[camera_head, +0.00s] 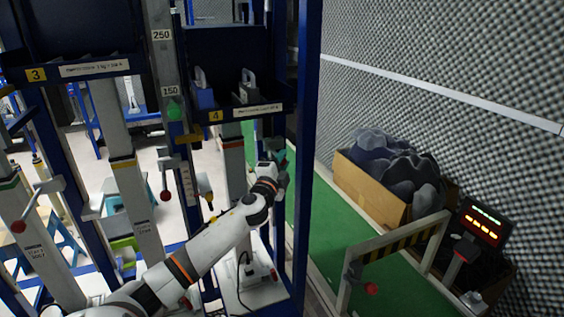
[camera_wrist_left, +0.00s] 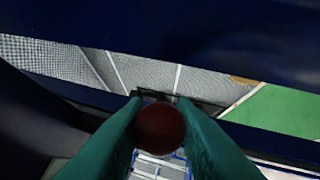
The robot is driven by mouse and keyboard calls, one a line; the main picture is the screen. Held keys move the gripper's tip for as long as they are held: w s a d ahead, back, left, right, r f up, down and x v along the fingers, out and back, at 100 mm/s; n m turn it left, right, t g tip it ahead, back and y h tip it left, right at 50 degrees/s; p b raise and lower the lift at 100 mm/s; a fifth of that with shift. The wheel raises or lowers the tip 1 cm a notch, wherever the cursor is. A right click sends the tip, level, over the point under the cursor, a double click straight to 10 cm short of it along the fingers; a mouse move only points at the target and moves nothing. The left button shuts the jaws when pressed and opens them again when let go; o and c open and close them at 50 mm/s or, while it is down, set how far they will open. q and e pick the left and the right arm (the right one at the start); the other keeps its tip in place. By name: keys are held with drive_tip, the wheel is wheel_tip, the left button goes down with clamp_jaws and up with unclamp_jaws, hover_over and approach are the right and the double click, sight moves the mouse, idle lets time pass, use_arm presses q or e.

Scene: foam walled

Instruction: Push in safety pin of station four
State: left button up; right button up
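Station four carries a yellow number 4 plate (camera_head: 215,115) on its dark blue shelf. My left arm reaches up to its right side. My left gripper (camera_head: 281,160), with teal fingers, is beside the blue upright there. In the left wrist view, a dark red ball knob (camera_wrist_left: 160,127) sits between the two teal fingers of my left gripper (camera_wrist_left: 160,108), which close against both its sides. It looks like the safety pin's knob; its shaft is hidden. In the head view this knob is hidden by the gripper and frame. My right gripper is not in view.
A blue upright (camera_head: 304,150) stands just right of my left gripper. Station three (camera_head: 36,75) is to the left. A cardboard box (camera_head: 370,189) of dark grey foam pieces stands by the foam wall. A striped barrier (camera_head: 405,238) and a lit display (camera_head: 481,224) are at right.

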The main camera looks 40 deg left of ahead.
sight(272, 150)
use_arm(q)
clamp_jaws()
drive_tip(key=a, duration=0.1)
drive_tip(key=w+a+b, duration=0.1)
drive_tip(key=a, duration=0.2)
drive_tip(key=shift+w+b, duration=0.3)
drive_tip(key=shift+d+r, duration=0.1)
drive_tip(key=o, duration=0.5)
unclamp_jaws()
drive_tip(key=o, duration=0.3)
drive_tip(key=shift+w, duration=0.1)
